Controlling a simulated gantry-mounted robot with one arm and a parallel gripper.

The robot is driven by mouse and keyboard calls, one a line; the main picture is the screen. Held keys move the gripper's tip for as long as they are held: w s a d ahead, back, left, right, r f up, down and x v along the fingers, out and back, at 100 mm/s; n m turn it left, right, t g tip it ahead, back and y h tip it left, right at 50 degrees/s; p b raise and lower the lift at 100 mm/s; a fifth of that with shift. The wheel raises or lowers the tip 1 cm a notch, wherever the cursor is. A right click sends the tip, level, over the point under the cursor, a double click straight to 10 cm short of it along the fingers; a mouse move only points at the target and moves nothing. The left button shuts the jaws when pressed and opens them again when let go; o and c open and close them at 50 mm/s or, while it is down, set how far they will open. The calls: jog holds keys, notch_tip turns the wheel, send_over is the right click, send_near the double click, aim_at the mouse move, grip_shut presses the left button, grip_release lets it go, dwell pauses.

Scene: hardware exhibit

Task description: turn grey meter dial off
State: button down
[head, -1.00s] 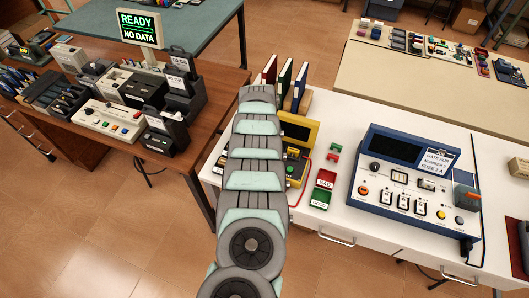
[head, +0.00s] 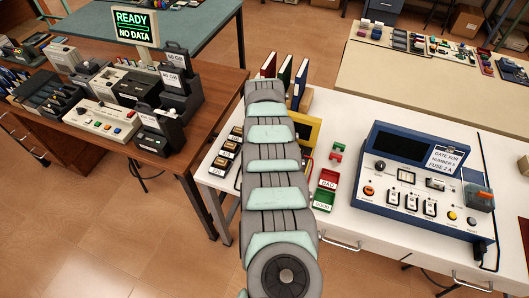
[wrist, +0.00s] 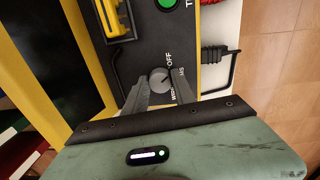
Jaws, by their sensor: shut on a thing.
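The grey meter dial (wrist: 158,77) is a small round knob on the black face of a yellow-framed meter in the wrist view. The word OFF is printed beside it, and other printed marks are partly covered by the fingers. My gripper (wrist: 159,86) is shut on the dial, one finger on each side. In the head view the yellow meter (head: 307,124) stands on the white bench, mostly hidden behind my arm. My gripper and the dial are hidden there too.
A green button (wrist: 167,3) and a yellow fitting (wrist: 118,22) are near the dial. Red and green trays (head: 327,180) lie right of the meter, then a blue console (head: 412,180). Several small labelled blocks (head: 226,155) stand left of my arm; books (head: 285,80) stand behind.

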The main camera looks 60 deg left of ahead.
jog(key=shift+f+n+b, duration=0.1)
jog(key=shift+n+b, duration=0.2)
jog(key=shift+n, duration=0.3)
jog(key=c, duration=1)
grip_release()
jog(key=shift+c, duration=0.2)
notch_tip(320, 180, up, 11)
jog(key=shift+s+d+p, duration=0.15)
jog(key=shift+d+p, duration=0.15)
jog(key=shift+p, duration=0.15)
jog(key=shift+s, duration=0.1)
